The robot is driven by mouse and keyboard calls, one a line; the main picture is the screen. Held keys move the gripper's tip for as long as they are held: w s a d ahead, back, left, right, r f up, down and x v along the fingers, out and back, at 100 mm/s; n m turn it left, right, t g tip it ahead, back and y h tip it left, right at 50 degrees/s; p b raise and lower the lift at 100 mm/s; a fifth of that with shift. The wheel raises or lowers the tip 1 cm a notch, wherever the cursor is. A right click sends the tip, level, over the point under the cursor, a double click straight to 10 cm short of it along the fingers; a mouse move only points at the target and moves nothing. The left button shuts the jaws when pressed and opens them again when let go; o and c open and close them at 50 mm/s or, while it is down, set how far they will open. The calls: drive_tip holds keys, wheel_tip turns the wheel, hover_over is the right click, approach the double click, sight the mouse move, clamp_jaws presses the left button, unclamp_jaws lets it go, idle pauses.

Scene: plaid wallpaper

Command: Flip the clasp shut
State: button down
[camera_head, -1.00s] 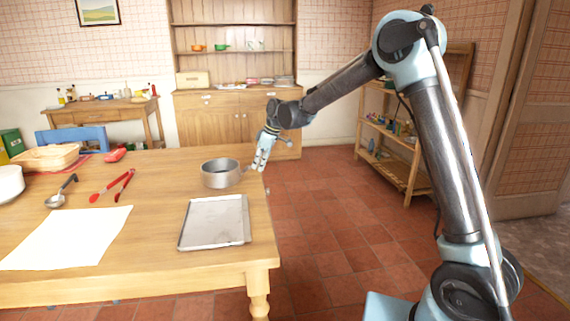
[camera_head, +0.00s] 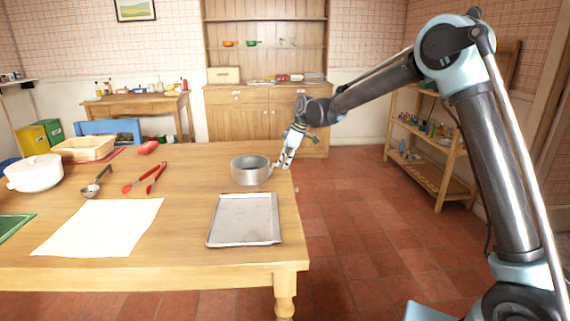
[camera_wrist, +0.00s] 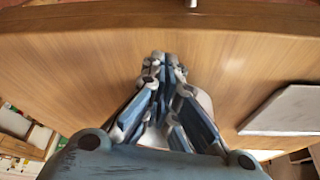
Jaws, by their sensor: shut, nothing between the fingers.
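A round grey metal pan (camera_head: 250,172) stands upright on the wooden table near its right edge. A small clasp-like part seems to stick out from the pan's right side, but it is too small and too close to my fingers to tell whether it is open or shut. My gripper (camera_head: 281,165) is just right of the pan, pointing down at about rim height, at or very near that part. Contact cannot be told. In the wrist view my gripper (camera_wrist: 163,62) is shut and empty, and its fingers hide most of what lies behind them.
A flat metal tray (camera_head: 244,220) lies in front of the pan; it also shows in the wrist view (camera_wrist: 285,112). White paper (camera_head: 100,227), red tongs (camera_head: 145,179), a ladle (camera_head: 95,184) and a white pot (camera_head: 35,174) lie farther left. The table (camera_head: 190,270) ends just right of the pan.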

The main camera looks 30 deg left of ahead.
drive_tip(key=shift+w+d, duration=0.1)
drive_tip(key=shift+w+d, duration=0.15)
drive_tip(key=shift+d, duration=0.15)
drive_tip(key=w+d+r, duration=0.3)
drive_tip(key=d+r, duration=0.3)
drive_tip(key=r, duration=0.3)
drive_tip(key=shift+w, duration=0.15)
drive_tip(key=shift+r, duration=0.1)
